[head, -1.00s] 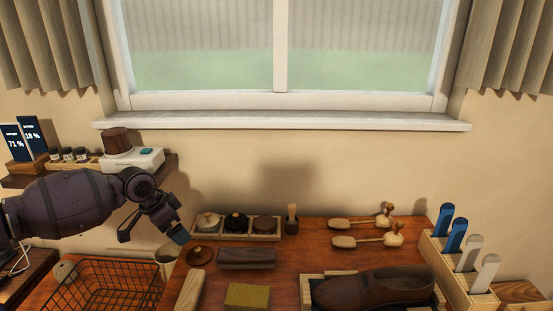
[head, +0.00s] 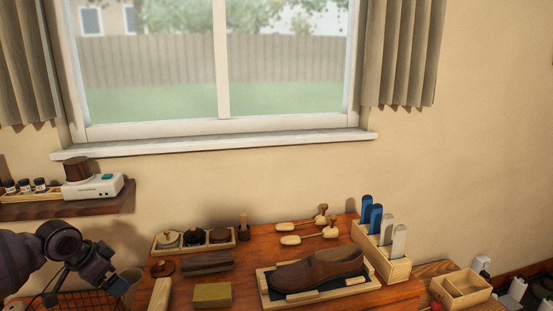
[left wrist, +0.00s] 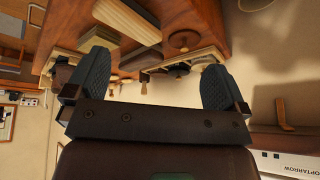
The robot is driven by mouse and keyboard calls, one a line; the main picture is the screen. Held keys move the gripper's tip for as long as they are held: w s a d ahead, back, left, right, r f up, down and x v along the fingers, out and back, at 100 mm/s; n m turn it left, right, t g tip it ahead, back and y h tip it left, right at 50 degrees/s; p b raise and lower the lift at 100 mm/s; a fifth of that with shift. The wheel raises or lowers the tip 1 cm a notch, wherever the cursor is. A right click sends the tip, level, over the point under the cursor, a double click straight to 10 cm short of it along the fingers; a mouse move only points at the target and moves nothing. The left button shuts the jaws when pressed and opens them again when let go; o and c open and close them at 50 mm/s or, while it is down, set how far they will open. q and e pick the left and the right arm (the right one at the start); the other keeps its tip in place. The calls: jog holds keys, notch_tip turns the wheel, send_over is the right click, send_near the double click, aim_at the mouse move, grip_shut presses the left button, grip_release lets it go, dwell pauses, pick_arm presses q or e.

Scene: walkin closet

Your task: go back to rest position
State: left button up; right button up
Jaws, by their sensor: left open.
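My left gripper (head: 85,278) is at the lower left of the head view, over the side of the wire basket (head: 75,299) and left of the wooden tabletop. In the left wrist view its two dark fingers (left wrist: 155,75) stand wide apart with nothing between them. Past the fingers, the wooden tabletop (left wrist: 205,22) shows with a round wooden lid and a tray of jars at its edge. My right gripper is in neither view.
A brown shoe (head: 318,270) lies on a tray on the table (head: 245,270). Brushes, jars and a holder with blue and white upright pieces (head: 398,266) stand nearby. A wall shelf (head: 105,203) bearing a white device (head: 95,186) is above the gripper.

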pick_arm(q)
jog(key=w+d+r+m+t, duration=0.2)
jog(key=w+d+r+t, duration=0.1)
jog(key=w+d+t, duration=0.15)
jog(key=s+d+f+t+h, duration=0.2)
jog(key=s+d+f+t, duration=0.25)
jog(key=d+f, duration=0.4)
jog(key=s+f+n+y, duration=0.1)
jog(key=s+f+n, duration=0.2)
jog(key=s+f, duration=0.2)
jog(key=s+f+n+g+y, duration=0.1)
jog(key=s+f, duration=0.4)
jog(key=s, duration=0.7)
jog(key=s+f+n+g+y, duration=0.1)
jog(key=s+f+n, duration=0.3)
jog(key=s, duration=0.5)
jog(key=shift+s+d+f+n+y, duration=0.25)
jog(key=shift+f+y, duration=0.35)
jog(key=shift+y, duration=0.3)
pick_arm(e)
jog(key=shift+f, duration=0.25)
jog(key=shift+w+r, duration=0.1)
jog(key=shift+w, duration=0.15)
